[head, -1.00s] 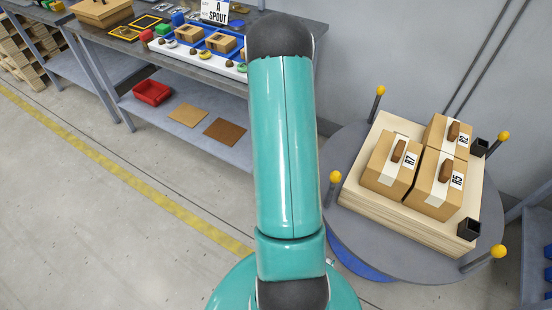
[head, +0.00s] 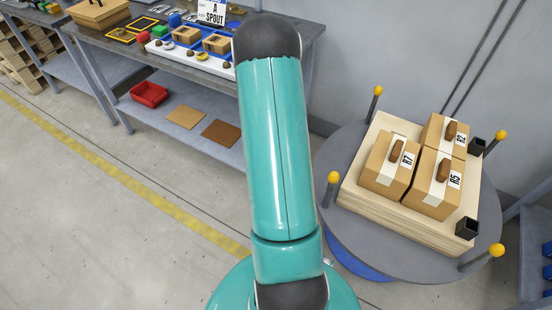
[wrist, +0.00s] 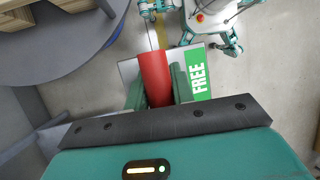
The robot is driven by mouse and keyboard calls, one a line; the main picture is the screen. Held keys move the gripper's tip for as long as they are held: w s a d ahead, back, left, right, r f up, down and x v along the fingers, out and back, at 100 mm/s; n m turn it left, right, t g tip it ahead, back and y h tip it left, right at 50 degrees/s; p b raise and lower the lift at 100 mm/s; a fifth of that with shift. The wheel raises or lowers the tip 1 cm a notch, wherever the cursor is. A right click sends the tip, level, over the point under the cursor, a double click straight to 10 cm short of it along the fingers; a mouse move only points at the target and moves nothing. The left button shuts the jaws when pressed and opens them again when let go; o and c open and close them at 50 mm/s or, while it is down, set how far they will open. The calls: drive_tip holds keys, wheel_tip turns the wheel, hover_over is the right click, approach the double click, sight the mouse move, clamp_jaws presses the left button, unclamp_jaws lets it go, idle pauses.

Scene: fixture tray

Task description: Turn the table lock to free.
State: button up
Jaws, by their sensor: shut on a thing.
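The lock's red handle (wrist: 154,76) shows in the wrist view, between the two fingers of my gripper (wrist: 158,92). My gripper is shut on it. The handle lies across a pale plate (wrist: 128,68). A green label reading FREE (wrist: 198,80) is on the plate, just right of the handle and my right finger. The handle points up the picture and is not over the FREE label. The round grey table (head: 345,222) stands at the right in the head view, and its edge shows at upper left in the wrist view (wrist: 50,70). In the head view my gripper and the lock are not visible.
The table carries a wooden pallet (head: 385,219) with three labelled cartons (head: 388,163). Yellow-topped posts (head: 333,178) stand around its rim. A workbench (head: 110,52) with trays and a red bin (head: 149,94) on its lower shelf is at upper left. The left floor is clear.

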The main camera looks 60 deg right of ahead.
drive_tip(key=o, duration=1)
drive_tip(key=shift+w, duration=0.1)
drive_tip(key=v, duration=1.3)
drive_tip(key=shift+w+r, duration=0.1)
drive_tip(key=shift+r, duration=0.3)
drive_tip(key=w+a+r+t+h, duration=0.1)
drive_tip(key=w+a+r+t, duration=0.1)
drive_tip(key=a+r, duration=0.6)
drive_tip(key=w+a+r+t+h, duration=0.1)
drive_tip(key=a+r+t+h, duration=0.1)
drive_tip(key=a+r, duration=0.65)
drive_tip(key=s+a+r+t, duration=0.1)
drive_tip(key=s+a+t, duration=0.1)
drive_tip(key=a, duration=0.5)
drive_tip(key=s+a+r+m+t, duration=0.1)
drive_tip(key=s+a+t, duration=0.1)
drive_tip(key=s+a, duration=0.2)
drive_tip(key=s+a+r+t+y, duration=0.1)
drive_tip(key=s+a, duration=0.3)
drive_tip(key=a, duration=0.6)
drive_tip(key=shift+a+r+t, duration=0.15)
drive_tip(key=shift+t, duration=0.45)
